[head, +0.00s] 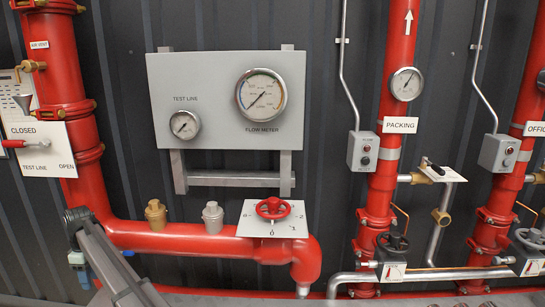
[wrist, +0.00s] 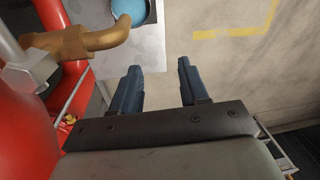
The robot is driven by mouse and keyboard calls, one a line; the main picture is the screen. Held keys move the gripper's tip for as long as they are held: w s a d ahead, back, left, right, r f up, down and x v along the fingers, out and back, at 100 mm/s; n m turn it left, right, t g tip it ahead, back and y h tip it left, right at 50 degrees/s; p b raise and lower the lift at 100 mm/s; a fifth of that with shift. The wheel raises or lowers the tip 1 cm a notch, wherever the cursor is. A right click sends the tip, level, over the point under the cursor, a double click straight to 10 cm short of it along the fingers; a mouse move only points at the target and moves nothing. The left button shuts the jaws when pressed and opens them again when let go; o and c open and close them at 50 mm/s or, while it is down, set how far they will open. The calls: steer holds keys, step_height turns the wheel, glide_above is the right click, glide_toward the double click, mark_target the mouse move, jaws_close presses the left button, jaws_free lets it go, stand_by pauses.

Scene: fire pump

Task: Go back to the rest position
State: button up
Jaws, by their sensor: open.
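In the wrist view my gripper (wrist: 157,88) has its two dark blue fingers spread apart, with nothing between them. A tan valve handle (wrist: 85,42) is at the upper left of the fingers, apart from them. A blue round part (wrist: 130,8) on a pale plate (wrist: 150,45) shows beyond the fingertips. In the head view I cannot make out my gripper's fingers. The red handwheel (head: 272,208) sits on its white numbered plate (head: 250,222), with nothing touching it.
A large red pipe (wrist: 25,125) is close on the left in the wrist view. A grey wall or floor with yellow marking (wrist: 240,32) lies to the right. In the head view a gauge panel (head: 215,95), red pipes (head: 75,110) and a lever plate (head: 35,155) fill the wall.

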steer(key=s+d+f, duration=0.1)
steer(key=s+f, duration=0.3)
steer(key=f, duration=0.4)
steer(key=s+d+f, duration=0.1)
steer(key=s+f, duration=0.2)
steer(key=f, duration=0.5)
steer(key=s+d+f+m, duration=0.2)
steer(key=s+d+f, duration=0.4)
steer(key=f, duration=0.5)
steer(key=s+d+f+m, duration=0.1)
steer(key=s+d+f, duration=0.2)
steer(key=d+f, duration=0.7)
steer(key=d+f+m+g, duration=0.1)
steer(key=d+f+m, duration=0.25)
steer(key=d, duration=0.85)
steer(key=s+d+f+m+h, duration=0.15)
steer(key=d+f, duration=0.25)
steer(key=d, duration=0.8)
steer(key=d+f+m+g, duration=0.1)
steer(key=d+f+m, duration=0.2)
steer(key=d, duration=1)
steer(key=s+d+r+m+g+y, duration=0.1)
steer(key=s+d+m+g, duration=0.2)
steer(key=s+d+m, duration=0.5)
steer(key=s+d, duration=1.2)
steer(key=d, duration=0.2)
steer(key=shift+r, duration=0.25)
steer(key=shift+o, duration=0.3)
steer(key=shift+d, duration=0.1)
